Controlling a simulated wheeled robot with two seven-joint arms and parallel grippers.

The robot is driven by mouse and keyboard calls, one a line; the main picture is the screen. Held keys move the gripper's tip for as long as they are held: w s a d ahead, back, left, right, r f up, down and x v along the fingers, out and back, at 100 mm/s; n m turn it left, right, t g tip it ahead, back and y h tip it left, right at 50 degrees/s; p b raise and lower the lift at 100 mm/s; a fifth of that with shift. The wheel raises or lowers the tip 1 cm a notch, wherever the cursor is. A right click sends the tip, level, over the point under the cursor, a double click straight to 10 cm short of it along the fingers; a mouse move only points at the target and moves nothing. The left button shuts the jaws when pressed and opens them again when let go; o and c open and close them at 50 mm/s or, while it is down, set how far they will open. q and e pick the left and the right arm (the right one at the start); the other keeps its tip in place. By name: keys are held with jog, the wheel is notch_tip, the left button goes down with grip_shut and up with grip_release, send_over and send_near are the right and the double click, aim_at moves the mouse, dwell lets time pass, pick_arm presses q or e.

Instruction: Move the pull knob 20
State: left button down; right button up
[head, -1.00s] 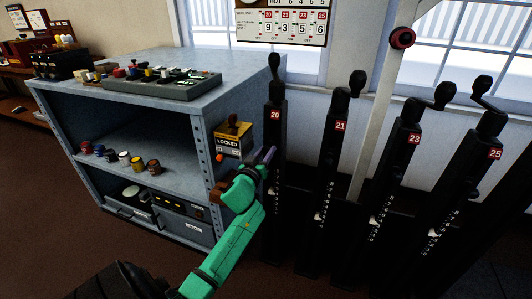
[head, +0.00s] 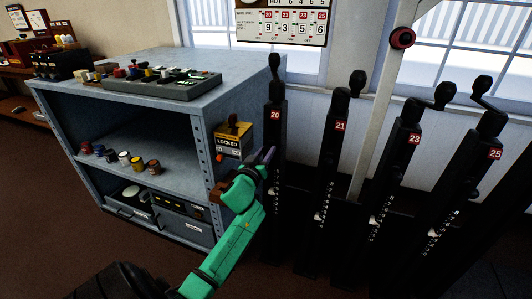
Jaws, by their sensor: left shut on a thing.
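The black post (head: 273,120) with the red label 20 (head: 275,115) stands left of the other posts. My left gripper (head: 265,169), on a green arm from below, is at the middle of this post. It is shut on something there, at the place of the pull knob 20. The knob itself is hidden behind the fingers, so its height on the scale cannot be read. My right gripper is not in view.
Posts 21 (head: 328,180), 23 (head: 396,170) and 25 (head: 465,180) stand to the right, with white number scales. A box marked LOCKED (head: 230,141) is on the side of the grey cabinet (head: 200,105), close left of my gripper. A wire-pull chart (head: 282,22) hangs above.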

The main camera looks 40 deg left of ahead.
pick_arm(q)
jog(key=shift+p+v, duration=0.85)
jog(key=shift+v, duration=0.3)
jog(key=shift+s+d, duration=0.1)
jog(key=shift+f, duration=0.15)
jog(key=c, duration=0.5)
grip_release()
jog(key=shift+c, duration=0.2)
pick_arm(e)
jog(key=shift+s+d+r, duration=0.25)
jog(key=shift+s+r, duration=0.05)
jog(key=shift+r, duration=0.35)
